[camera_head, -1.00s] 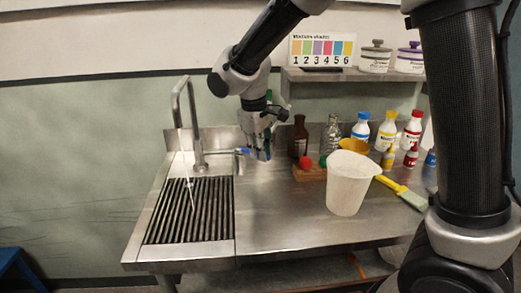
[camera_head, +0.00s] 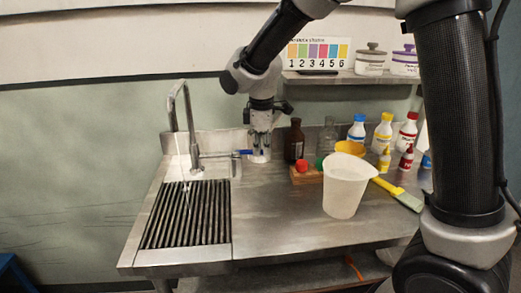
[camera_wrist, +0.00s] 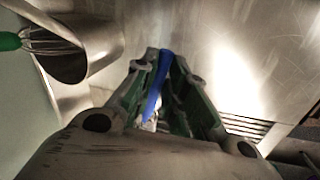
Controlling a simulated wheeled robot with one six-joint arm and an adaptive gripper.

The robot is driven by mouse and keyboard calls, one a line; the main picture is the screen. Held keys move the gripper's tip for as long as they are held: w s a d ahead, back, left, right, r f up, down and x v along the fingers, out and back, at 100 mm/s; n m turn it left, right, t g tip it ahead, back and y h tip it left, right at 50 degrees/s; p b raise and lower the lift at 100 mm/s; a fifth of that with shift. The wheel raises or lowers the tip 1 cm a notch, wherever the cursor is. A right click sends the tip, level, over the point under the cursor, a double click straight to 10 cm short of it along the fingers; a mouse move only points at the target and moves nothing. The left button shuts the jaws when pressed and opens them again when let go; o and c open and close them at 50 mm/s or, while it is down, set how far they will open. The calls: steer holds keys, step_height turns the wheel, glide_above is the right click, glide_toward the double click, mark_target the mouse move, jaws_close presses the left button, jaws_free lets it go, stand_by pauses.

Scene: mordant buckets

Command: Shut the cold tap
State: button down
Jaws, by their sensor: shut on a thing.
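The steel gooseneck tap (camera_head: 193,130) stands at the back of the sink. Its blue lever (camera_head: 243,152) sticks out to the right of the tap's base. A thin pale stream of water shows below the spout, over the sink's dark slats. My gripper (camera_head: 260,154) points down at the lever's outer end. In the wrist view, the blue lever (camera_wrist: 158,88) lies between the green-padded fingers (camera_wrist: 160,105), which are shut on it. The tap body is not clear in the wrist view.
A brown bottle (camera_head: 294,141) and a wooden block with a red ball (camera_head: 302,166) stand just right of my gripper. A white bucket (camera_head: 345,186) and a yellow brush (camera_head: 398,193) are farther right. The wrist view shows a whisk (camera_wrist: 45,42) in a metal pot (camera_wrist: 75,62).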

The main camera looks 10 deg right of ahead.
steer(key=shift+w+d+n, duration=0.15)
steer(key=shift+w+n, duration=0.65)
steer(key=shift+n, duration=0.4)
steer(key=c, duration=1.5)
jaws_free()
steer(key=shift+o, duration=0.2)
step_height(320, 180, up, 12)
steer(key=s, duration=0.2)
steer(key=shift+s, duration=0.15)
steer(key=shift+f, duration=0.1)
